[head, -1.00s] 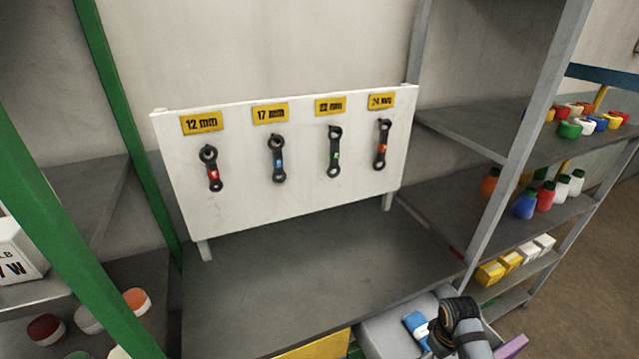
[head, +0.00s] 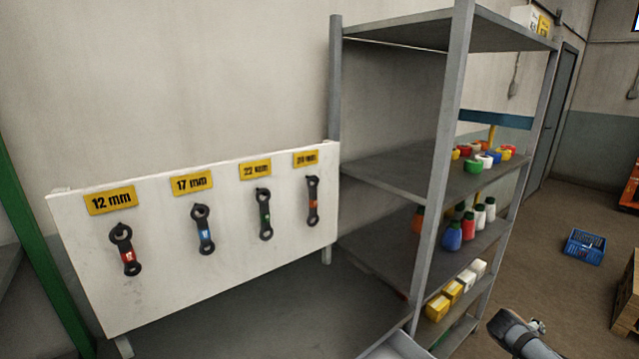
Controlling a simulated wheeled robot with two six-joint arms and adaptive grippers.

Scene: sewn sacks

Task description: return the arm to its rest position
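Part of my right arm shows at the bottom right of the head view, a grey link with a dark end, beside the shelf's lower right. Its gripper is not visible, so I cannot see whether it holds anything. My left arm and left gripper are out of view.
A white board (head: 215,285) carries several wrenches, including the red-marked one (head: 126,250), under yellow size labels. A grey shelf unit (head: 400,165) with coloured bottles stands right of it. A blue crate (head: 584,247) lies on the open floor (head: 545,270) at right.

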